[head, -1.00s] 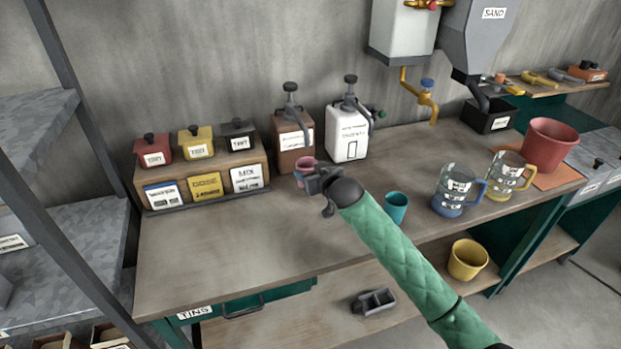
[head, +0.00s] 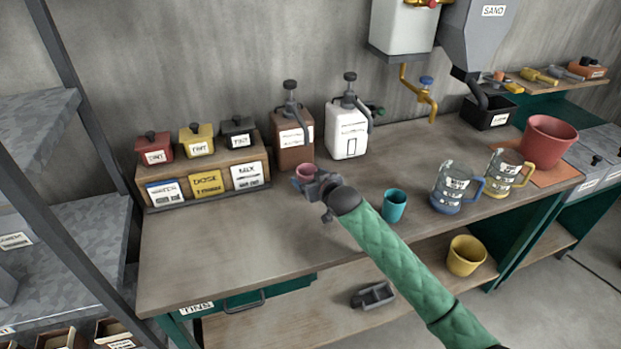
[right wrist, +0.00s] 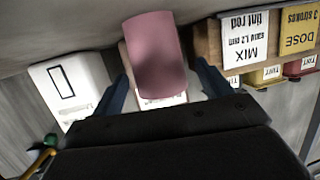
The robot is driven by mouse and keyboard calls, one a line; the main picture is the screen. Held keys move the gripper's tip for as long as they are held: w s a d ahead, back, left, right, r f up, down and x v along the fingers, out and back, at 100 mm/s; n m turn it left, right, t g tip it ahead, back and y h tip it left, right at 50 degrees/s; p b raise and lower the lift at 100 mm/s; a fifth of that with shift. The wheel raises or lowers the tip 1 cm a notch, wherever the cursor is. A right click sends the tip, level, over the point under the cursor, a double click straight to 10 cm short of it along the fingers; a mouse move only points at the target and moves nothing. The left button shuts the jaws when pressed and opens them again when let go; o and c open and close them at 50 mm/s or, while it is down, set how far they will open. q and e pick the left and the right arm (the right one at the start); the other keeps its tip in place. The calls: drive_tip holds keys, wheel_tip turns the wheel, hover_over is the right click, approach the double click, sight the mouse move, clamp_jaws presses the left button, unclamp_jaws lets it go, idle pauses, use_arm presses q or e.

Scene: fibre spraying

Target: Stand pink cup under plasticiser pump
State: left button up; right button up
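The pink cup (head: 304,171) is upright at the workbench, just in front of the brown pump bottle (head: 293,140). A white pump bottle (head: 347,138) stands to its right; both labels are too small to read surely. My right gripper (head: 307,182) is at the cup from the front. In the right wrist view the pink cup (right wrist: 156,55) lies between the two blue fingers (right wrist: 160,88), which are spread, with a gap visible at the right finger. The cup's base is hidden in the head view. My left gripper is not in view.
A tint rack (head: 205,178) stands left of the brown pump. A teal cup (head: 395,205), blue-based jug (head: 450,190) and yellow-based jug (head: 505,172) stand to the right. A pipe with a yellow spout (head: 425,98) hangs above. The front left of the bench (head: 220,240) is clear.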

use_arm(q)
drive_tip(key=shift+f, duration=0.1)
use_arm(e)
drive_tip(key=shift+r, duration=0.15)
drive_tip(key=shift+s+d, duration=0.2)
drive_tip(key=shift+s, duration=0.2)
use_arm(q)
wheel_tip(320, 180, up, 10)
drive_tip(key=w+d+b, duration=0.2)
drive_tip(key=b, duration=0.1)
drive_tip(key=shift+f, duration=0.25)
use_arm(e)
drive_tip(key=v, duration=1.1)
drive_tip(key=shift+r, duration=0.1)
